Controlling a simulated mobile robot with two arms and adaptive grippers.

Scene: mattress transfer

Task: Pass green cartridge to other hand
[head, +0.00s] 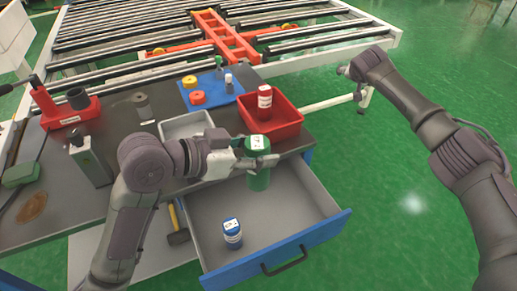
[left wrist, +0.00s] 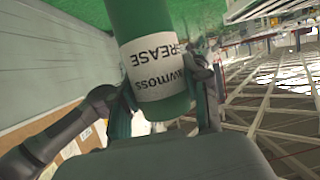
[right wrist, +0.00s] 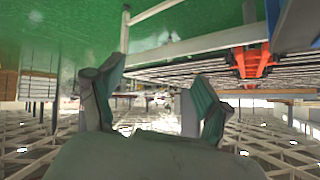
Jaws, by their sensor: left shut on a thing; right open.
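The green cartridge (head: 258,173) has a white label and stands upright in the air above the open drawer. My left gripper (head: 257,162) is shut around it near its upper part. In the left wrist view the cartridge (left wrist: 155,60) sits between the two fingers, and its label reads "GREASE". My right gripper (right wrist: 152,100) is open with nothing between its fingers. In the head view my right arm reaches up on the right, well apart from the cartridge, and its gripper is hardly visible near the conveyor's end.
A red bin (head: 285,128) holds a red bottle (head: 265,100). A grey tray (head: 180,125) and blue mat (head: 212,97) are on the workbench. A roller conveyor (head: 130,75) stands behind. Green floor at right is clear.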

